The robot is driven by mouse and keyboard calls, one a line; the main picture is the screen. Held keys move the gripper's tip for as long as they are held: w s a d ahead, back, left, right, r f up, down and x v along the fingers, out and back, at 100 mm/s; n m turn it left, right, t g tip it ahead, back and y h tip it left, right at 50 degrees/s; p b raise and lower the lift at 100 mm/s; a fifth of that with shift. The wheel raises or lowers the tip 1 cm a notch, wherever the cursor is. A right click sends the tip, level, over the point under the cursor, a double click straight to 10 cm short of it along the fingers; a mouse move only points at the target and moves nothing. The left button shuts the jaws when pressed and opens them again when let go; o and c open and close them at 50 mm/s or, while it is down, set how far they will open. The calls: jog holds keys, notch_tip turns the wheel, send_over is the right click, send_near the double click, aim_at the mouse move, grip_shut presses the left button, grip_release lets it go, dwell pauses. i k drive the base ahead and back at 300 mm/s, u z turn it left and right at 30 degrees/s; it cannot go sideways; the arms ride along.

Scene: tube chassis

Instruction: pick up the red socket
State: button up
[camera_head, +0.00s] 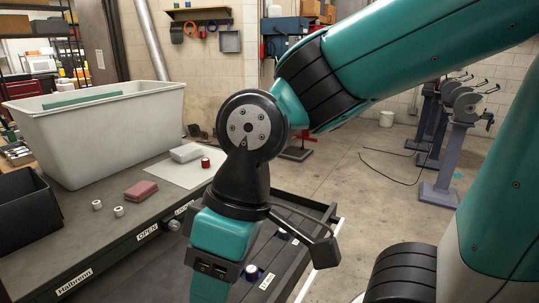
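The red socket (206,163) is a small dark red cylinder standing on a pale sheet (178,173) at the right part of the grey workbench top. Nothing covers it. My arm comes in from the upper right and bends down in front of the bench. Its wrist is in front of and to the right of the socket, apart from it. The arm's end runs out of the bottom of the picture, so the gripper's fingers do not show.
A large grey bin (97,137) stands behind, and a black bin (27,212) at left. A red block (141,191), a pale block (186,152) and two white sockets (118,211) lie on the bench. An open drawer (300,241) sticks out below, holding a blue-and-white piece (252,272).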

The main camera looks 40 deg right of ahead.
aim_at(205, 162)
jog(key=z, duration=0.75)
jog(key=k, duration=0.4)
jog(key=z, duration=1.05)
jog(key=k, duration=0.95)
jog(key=z, duration=0.6)
jog(key=i, duration=1.4)
jog(key=u, duration=0.55)
jog(key=i, duration=1.15)
jog(key=u, duration=1.5)
jog(key=i, duration=0.8)
jog(key=u, duration=1.15)
jog(key=i, duration=0.2)
jog(key=u, duration=0.1)
